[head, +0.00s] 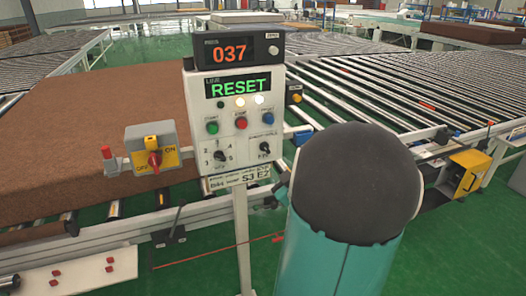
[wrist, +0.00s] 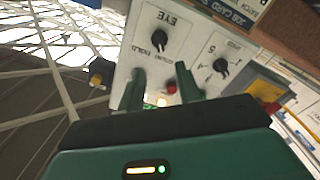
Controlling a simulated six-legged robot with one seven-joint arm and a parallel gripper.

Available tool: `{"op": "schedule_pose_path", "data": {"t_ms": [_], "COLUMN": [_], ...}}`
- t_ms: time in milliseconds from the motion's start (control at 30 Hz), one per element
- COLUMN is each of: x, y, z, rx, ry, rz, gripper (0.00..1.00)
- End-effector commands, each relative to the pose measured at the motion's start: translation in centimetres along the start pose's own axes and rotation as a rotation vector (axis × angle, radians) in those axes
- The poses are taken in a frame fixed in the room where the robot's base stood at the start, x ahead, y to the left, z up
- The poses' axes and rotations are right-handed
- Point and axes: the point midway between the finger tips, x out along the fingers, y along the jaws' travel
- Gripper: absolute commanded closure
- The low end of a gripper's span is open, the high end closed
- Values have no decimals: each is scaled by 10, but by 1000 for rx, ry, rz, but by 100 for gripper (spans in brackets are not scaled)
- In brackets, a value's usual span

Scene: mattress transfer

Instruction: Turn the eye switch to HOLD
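The eye switch (head: 264,148) is a small black knob at the lower right of the white control panel (head: 189,110). In the wrist view the eye switch (wrist: 158,40) shows near the top, next to an EYE label that appears turned over. Its exact pointing direction is hard to read. My gripper (wrist: 159,72) is open, with its two green fingers apart and nothing between them. The fingertips lie below the eye switch in the wrist picture, and I see no contact with it. In the head view my arm hides most of the gripper.
A numbered dial (head: 219,157) sits left of the eye switch, below green, red and blue buttons (head: 241,123). The displays read 037 and RESET (head: 238,87). A yellow ON/OFF switch box (head: 151,133) is at left. Roller conveyors (head: 400,85) and a brown mattress (head: 90,100) lie behind.

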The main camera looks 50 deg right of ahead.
Motion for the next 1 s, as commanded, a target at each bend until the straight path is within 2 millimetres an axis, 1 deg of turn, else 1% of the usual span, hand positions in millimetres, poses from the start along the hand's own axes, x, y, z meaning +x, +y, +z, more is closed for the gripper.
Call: {"op": "schedule_pose_path", "data": {"t_ms": [33,300,500,600,700,933,967,1000], "x": [10,64,98,107,111,112,112,112], "y": [-1,-3,-4,-4,-4,-4,-4,-4], "z": [0,-1,-2,-2,-2,-2,-2,-2], "rx": [2,3,3,2,2,1,1,1], "ry": [0,2,2,1,1,0,0,0], "rz": [-2,-2,-2,-3,-3,-3,-3,-3], "gripper": [65,65,65,65,65,65,67,75]}}
